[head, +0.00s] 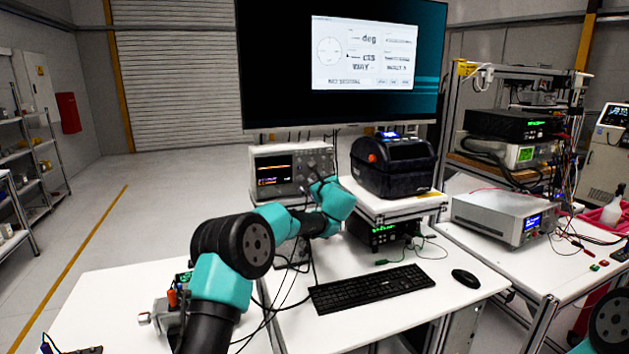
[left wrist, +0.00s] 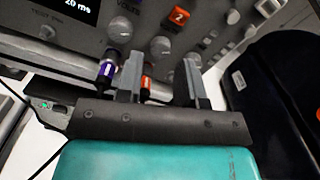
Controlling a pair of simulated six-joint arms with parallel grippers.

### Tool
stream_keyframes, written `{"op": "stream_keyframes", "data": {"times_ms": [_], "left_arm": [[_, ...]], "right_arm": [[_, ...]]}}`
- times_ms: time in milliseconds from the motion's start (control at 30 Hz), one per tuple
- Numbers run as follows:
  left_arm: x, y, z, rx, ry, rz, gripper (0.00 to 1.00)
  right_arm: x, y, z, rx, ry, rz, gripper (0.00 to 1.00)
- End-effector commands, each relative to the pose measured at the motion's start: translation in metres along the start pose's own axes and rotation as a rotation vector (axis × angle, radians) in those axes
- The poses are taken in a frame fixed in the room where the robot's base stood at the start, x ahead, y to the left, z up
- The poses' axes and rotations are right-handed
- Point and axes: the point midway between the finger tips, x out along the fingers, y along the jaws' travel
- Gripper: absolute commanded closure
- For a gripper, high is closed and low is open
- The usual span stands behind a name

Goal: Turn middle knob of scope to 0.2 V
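The oscilloscope (head: 285,172) is a grey box with a lit screen, standing on the bench under the monitor. In the left wrist view its front panel shows several round grey knobs. One grey knob (left wrist: 160,47) lies just beyond and between my left gripper's fingertips, with another knob (left wrist: 119,27) to its left. My left gripper (left wrist: 162,66) is open, its two dark fingers apart, with no knob visibly clamped. In the head view the left gripper (head: 316,187) is at the scope's right front, partly hidden by my teal wrist. My right gripper is not in view.
A purple probe plug (left wrist: 107,70) and an orange plug (left wrist: 147,80) sit close to the left finger. A black label printer (head: 392,165) stands right of the scope. A keyboard (head: 372,287) and mouse (head: 466,278) lie in front. Cables hang below the scope.

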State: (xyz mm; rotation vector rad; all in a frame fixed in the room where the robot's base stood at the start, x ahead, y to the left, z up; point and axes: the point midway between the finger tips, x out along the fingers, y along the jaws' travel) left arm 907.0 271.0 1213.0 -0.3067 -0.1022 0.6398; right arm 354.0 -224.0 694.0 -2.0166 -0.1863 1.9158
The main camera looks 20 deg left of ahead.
Motion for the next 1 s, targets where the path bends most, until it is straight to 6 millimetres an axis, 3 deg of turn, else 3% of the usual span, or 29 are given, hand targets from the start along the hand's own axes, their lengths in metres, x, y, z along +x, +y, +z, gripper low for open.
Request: {"op": "stream_keyframes", "data": {"times_ms": [267, 633, 1000], "left_arm": [[0.024, -0.001, 0.000, 0.001, 0.000, -0.001, 0.65], [0.026, 0.000, 0.000, 0.001, 0.000, -0.001, 0.66], [0.026, 0.000, 0.000, 0.001, 0.000, 0.000, 1.00]], "right_arm": [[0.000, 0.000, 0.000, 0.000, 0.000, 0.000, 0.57], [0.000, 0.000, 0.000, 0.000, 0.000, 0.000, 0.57], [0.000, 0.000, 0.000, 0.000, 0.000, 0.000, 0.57]]}}
